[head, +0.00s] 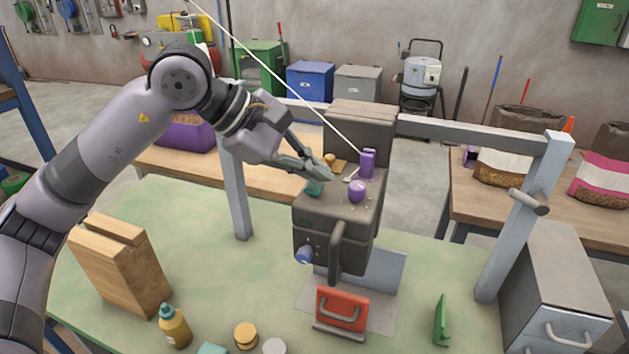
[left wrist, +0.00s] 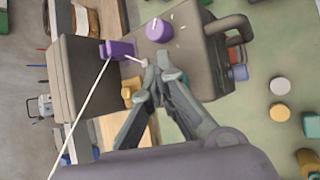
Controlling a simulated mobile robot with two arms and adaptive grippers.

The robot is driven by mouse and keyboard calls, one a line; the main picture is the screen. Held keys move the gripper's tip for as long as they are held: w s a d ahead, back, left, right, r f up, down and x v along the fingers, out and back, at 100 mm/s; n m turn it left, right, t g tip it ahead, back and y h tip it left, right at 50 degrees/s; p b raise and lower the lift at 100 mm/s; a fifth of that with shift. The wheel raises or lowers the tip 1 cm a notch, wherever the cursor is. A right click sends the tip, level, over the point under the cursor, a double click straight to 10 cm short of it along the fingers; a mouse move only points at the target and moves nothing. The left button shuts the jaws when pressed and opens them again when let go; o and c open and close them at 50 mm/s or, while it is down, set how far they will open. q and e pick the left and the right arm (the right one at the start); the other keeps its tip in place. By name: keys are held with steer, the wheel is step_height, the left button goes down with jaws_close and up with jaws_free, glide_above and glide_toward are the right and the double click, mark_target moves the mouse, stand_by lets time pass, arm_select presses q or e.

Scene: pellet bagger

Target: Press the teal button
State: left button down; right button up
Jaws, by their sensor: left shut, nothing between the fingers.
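The teal button (head: 314,188) is on the top of the dark grey bagger (head: 338,212), near its left edge in the head view. My left gripper (head: 327,174) is shut and empty, with its fingertips just above and beside the button; I cannot tell whether they touch it. In the left wrist view the shut fingertips (left wrist: 161,74) are over the bagger's top, and a bit of teal (left wrist: 184,78) shows by one finger, the rest hidden. My right gripper is in neither view.
A purple knob (head: 357,192), a purple block (head: 367,164) and a yellow part (head: 331,161) sit close by on the bagger. A grey frame (head: 470,133) spans behind it. A wooden block (head: 118,265) and a yellow bottle (head: 174,326) stand on the green table.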

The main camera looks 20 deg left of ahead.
mark_target(314, 189)
arm_select(q)
steer(key=shift+r, duration=0.55)
step_height(314, 189, up, 6)
steer(key=p, duration=0.4)
stand_by(0.9)
